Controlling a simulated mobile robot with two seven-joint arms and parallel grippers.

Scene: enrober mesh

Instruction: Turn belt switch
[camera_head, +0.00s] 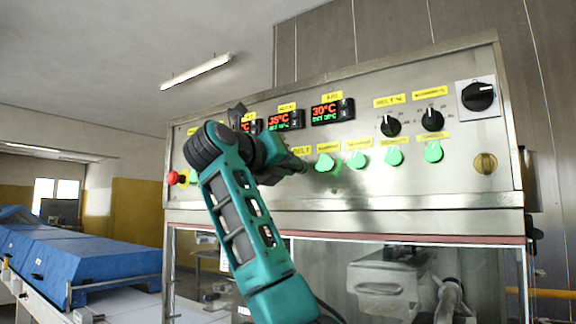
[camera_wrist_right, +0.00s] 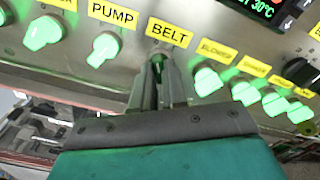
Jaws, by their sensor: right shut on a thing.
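The belt switch (camera_wrist_right: 158,61) sits under the yellow BELT label (camera_wrist_right: 169,33) on the steel control panel (camera_head: 450,190). In the right wrist view, only a little of its green knob shows between my fingers. My right gripper (camera_wrist_right: 160,88) is shut on it. In the head view, my right gripper (camera_head: 298,164) reaches the panel just below the BELT label, and its fingers hide the switch. My left gripper is not in view.
Lit green switches (camera_head: 358,159) stand in a row close to the right of my fingers; the PUMP switch (camera_wrist_right: 103,48) is close on the other side. Above are temperature displays (camera_head: 332,110) and black dials (camera_head: 391,126). A red emergency button (camera_head: 174,178) is at the far left.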

